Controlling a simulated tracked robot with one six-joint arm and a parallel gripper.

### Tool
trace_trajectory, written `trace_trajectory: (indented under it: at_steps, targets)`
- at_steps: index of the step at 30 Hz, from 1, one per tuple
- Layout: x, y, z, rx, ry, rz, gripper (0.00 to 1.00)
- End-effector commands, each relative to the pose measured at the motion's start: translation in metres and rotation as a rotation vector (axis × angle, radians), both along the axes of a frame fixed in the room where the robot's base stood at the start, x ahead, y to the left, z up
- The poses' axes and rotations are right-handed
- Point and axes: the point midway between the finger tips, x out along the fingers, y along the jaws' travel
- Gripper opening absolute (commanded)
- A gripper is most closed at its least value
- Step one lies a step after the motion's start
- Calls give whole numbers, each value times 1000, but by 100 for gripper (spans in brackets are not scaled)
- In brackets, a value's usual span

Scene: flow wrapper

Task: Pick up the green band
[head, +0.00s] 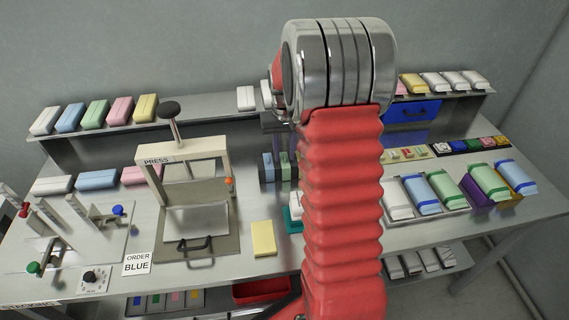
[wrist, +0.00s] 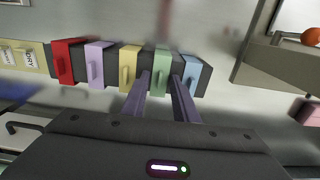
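The green band (wrist: 162,72) is a green loop with a raised tab, seated on a dark rack in the wrist view, between a yellow band (wrist: 129,68) and a blue band (wrist: 191,75). In the head view, the green band (head: 285,167) shows just left of my red arm sleeve. My gripper (wrist: 162,78) is open, its two purple-grey fingers pointing at the green band, one toward each side of it. I cannot tell whether they touch it. In the head view my gripper is hidden behind my arm.
A purple band (wrist: 97,63) and a red band (wrist: 66,62) share the rack. The press (head: 185,175) stands left of the rack in the head view, its orange knob (wrist: 311,36) at the wrist view's right edge. A yellow block (head: 263,239) lies in front.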

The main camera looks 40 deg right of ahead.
Motion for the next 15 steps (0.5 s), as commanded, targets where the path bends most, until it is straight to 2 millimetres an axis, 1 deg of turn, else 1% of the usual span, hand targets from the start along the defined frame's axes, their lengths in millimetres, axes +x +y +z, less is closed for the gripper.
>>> trace_trajectory:
  at_steps: [4, 5, 15]
  targets:
    - [0, 0, 0, 0, 0, 0, 27]
    - [0, 0, 0, 0, 0, 0, 25]
    - [0, 0, 0, 0, 0, 0, 1]
